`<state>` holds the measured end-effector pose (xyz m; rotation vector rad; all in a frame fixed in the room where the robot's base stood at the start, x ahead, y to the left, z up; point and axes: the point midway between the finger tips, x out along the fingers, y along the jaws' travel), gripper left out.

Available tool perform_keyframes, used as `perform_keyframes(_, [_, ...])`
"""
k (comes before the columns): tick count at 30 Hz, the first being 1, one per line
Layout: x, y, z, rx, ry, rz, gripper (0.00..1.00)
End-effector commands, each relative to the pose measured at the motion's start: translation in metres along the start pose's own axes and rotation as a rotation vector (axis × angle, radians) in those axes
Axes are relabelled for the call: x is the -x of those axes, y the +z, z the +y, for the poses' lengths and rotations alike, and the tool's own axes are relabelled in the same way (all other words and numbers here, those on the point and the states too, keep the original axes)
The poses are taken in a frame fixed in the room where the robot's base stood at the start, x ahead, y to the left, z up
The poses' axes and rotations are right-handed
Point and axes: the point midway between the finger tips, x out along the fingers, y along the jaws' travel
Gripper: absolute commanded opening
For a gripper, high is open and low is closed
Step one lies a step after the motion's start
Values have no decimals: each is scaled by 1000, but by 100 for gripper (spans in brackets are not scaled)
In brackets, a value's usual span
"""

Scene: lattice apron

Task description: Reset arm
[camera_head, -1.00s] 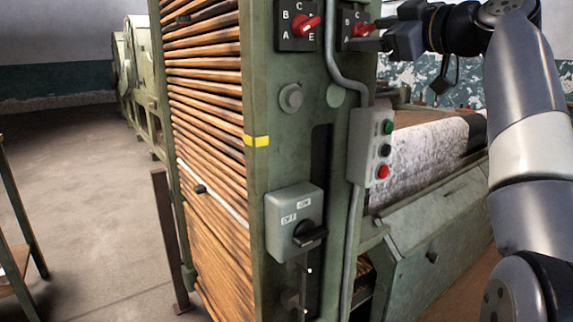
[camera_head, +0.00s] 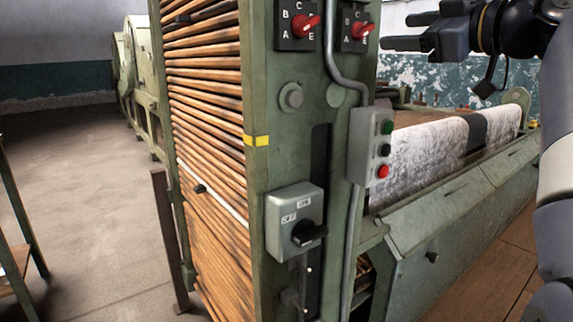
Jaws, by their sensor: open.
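My gripper (camera_head: 406,31) is at the upper right, its two dark fingers pointing left. It is open, with nothing visible between the fingers. It is apart from the right red selector knob (camera_head: 362,30), which is on the green machine post (camera_head: 260,170) to its left. My arm runs down the right edge of the picture, partly cut off.
The post also carries a left red selector knob (camera_head: 305,26), a grey box with green, black and red buttons (camera_head: 371,147) and a grey rotary switch (camera_head: 294,222). A machine bed with pale fabric (camera_head: 430,155) lies behind. Bare floor (camera_head: 90,220) is open at left.

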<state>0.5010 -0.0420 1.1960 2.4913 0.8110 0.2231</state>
Motion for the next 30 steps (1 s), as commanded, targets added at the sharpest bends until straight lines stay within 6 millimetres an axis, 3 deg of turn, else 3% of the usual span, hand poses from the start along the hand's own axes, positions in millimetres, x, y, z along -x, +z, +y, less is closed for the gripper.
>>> perform_keyframes(12, [-76,0,-1,-1,-4,3,62])
perform_keyframes(30, [-70,-3,-1,-605,1,0,62])
